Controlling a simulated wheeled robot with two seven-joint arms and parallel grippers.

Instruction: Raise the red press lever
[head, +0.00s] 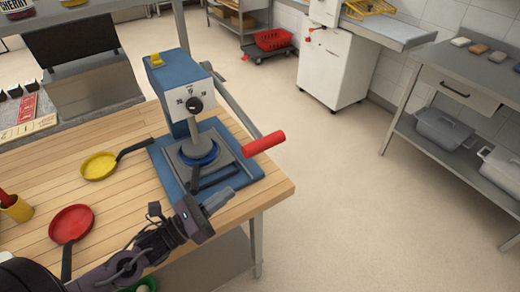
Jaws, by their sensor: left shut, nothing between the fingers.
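A blue press (165,80) with a white dial panel stands on the wooden table near its right corner. Its red lever handle (264,144) is a thick cylinder sticking out to the right, low over the press base and past the table edge, tilted slightly upward to the right. My left gripper (219,199) is shut and empty. It is at the front edge of the press base, below and left of the red handle in the picture, and apart from it. My right gripper is not in view.
A yellow pan (100,165), a red pan (71,224) and a yellow cup (16,208) are on the table left of the press. A white cabinet (335,68) and a steel bench (465,115) stand farther off. The floor right of the table is clear.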

